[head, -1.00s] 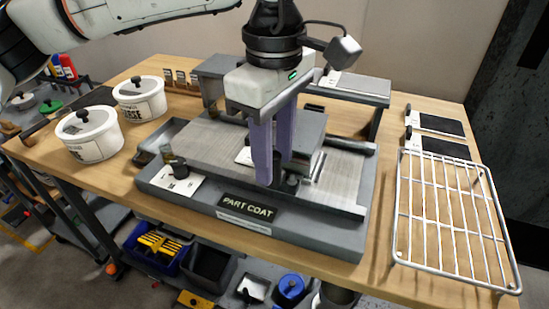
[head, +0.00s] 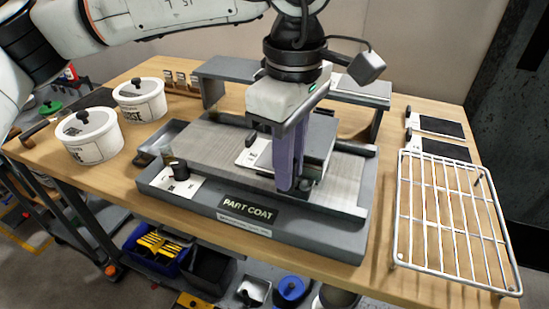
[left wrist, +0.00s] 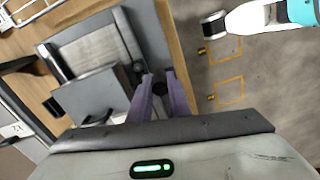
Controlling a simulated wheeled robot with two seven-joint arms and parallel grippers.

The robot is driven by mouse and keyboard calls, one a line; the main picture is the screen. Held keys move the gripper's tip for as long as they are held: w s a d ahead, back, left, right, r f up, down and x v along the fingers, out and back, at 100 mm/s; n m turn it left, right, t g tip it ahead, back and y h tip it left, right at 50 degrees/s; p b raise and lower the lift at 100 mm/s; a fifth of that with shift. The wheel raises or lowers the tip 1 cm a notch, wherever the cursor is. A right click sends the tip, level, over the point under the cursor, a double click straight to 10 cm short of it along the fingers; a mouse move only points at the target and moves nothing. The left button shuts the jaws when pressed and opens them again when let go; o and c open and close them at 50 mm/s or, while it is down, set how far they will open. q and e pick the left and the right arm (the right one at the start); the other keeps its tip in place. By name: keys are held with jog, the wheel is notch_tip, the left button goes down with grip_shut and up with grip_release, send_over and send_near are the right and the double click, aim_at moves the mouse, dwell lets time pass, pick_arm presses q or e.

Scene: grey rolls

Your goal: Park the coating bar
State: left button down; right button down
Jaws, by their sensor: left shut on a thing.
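The grey coater (head: 290,232), labelled PART COAT, stands on the wooden bench. A dark grey carriage block (head: 322,140) spans its metal bed (head: 195,148), right of the middle. I take this block, with the dark knobs at its near end, as the coating bar. My left gripper (head: 286,188) points down at that near end, its purple fingers shut. In the left wrist view, the fingertips (left wrist: 160,82) close around a dark knob beside the block (left wrist: 100,88). The exact grip is partly hidden by the fingers. My right gripper is not in view.
Two white lidded pots (head: 92,148) stand at the left. A wire rack (head: 440,215) lies at the right, with dark panels (head: 440,148) behind it. A grey raised shelf (head: 228,68) stands behind the coater. A black knob (head: 179,170) sits at the coater's front left.

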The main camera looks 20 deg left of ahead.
pick_arm(q)
jog(key=d, duration=0.7)
jog(key=shift+s+d, duration=0.15)
jog(key=c, duration=1.6)
grip_release()
jog(key=shift+d, duration=0.15)
jog(key=shift+c, duration=0.2)
notch_tip(320, 180, up, 10)
jog(key=p, duration=0.1)
jog(key=shift+r, duration=0.2)
